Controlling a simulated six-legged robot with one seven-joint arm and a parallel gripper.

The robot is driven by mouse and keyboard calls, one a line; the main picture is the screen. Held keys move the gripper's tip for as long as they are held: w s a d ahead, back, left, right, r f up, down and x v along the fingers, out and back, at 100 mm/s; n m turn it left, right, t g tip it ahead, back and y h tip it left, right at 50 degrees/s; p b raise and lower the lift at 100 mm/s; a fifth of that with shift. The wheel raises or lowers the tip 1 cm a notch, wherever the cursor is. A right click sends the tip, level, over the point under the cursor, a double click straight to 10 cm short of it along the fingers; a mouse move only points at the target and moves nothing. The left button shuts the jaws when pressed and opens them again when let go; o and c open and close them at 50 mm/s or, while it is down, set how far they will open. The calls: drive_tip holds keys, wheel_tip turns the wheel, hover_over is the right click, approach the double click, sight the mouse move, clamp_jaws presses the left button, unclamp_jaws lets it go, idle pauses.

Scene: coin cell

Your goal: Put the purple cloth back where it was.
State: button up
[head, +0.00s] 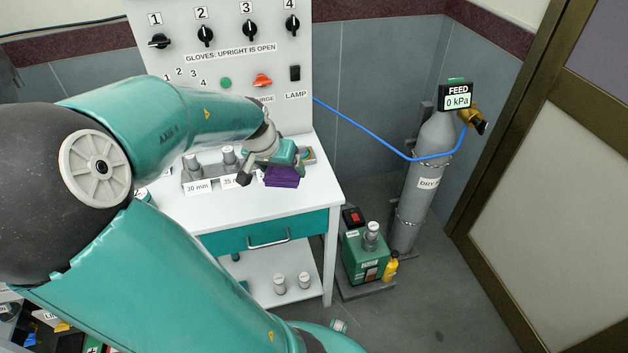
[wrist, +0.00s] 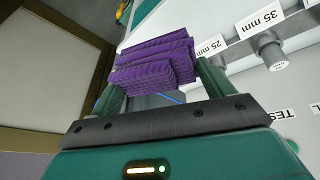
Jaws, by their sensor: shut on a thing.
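The purple cloth (head: 282,177) is a folded bundle over the right part of the white worktop (head: 262,205). My gripper (head: 272,163) is shut on it from above and behind. In the wrist view the folded purple cloth (wrist: 153,62) sits between the two green fingers of my gripper (wrist: 160,82). The head view does not show clearly whether the cloth touches the worktop. Part of the worktop is hidden behind my arm.
A rack (head: 205,177) with metal cylinders and size labels stands left of the cloth. Behind is a panel (head: 225,62) with numbered black knobs. A blue hose (head: 360,134) runs to a grey gas cylinder (head: 425,180). A green pump (head: 366,255) stands on the floor.

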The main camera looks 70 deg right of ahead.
drive_tip(key=shift+w+d+f, duration=0.15)
drive_tip(key=shift+d+f, duration=0.1)
drive_tip(key=shift+d, duration=0.15)
drive_tip(key=shift+s+d+f, duration=0.2)
drive_tip(key=shift+s+d, duration=0.15)
drive_tip(key=shift+d, duration=0.1)
drive_tip(key=shift+s+d+f, duration=0.2)
drive_tip(key=shift+s+d, duration=0.15)
drive_tip(key=shift+d, duration=0.1)
drive_tip(key=shift+d+f, duration=0.15)
drive_tip(key=shift+d, duration=0.15)
drive_tip(key=s+d+f, duration=0.1)
drive_tip(key=d+f, duration=0.1)
drive_tip(key=s+d+f, duration=0.2)
drive_tip(key=d+f, duration=0.1)
drive_tip(key=s+d+f, duration=0.1)
drive_tip(key=d+f, duration=0.1)
drive_tip(key=d, duration=0.1)
drive_tip(key=shift+s+d+f, duration=0.15)
drive_tip(key=shift+d+f, duration=0.05)
drive_tip(key=shift+d, duration=0.05)
drive_tip(key=shift+s+d+f, duration=0.2)
drive_tip(key=shift+d+f, duration=0.25)
drive_tip(key=shift+f, duration=0.15)
wheel_tip(320, 180, down, 3)
drive_tip(key=o, duration=1)
drive_tip(key=shift+w, duration=0.1)
drive_tip(key=shift+r, duration=0.1)
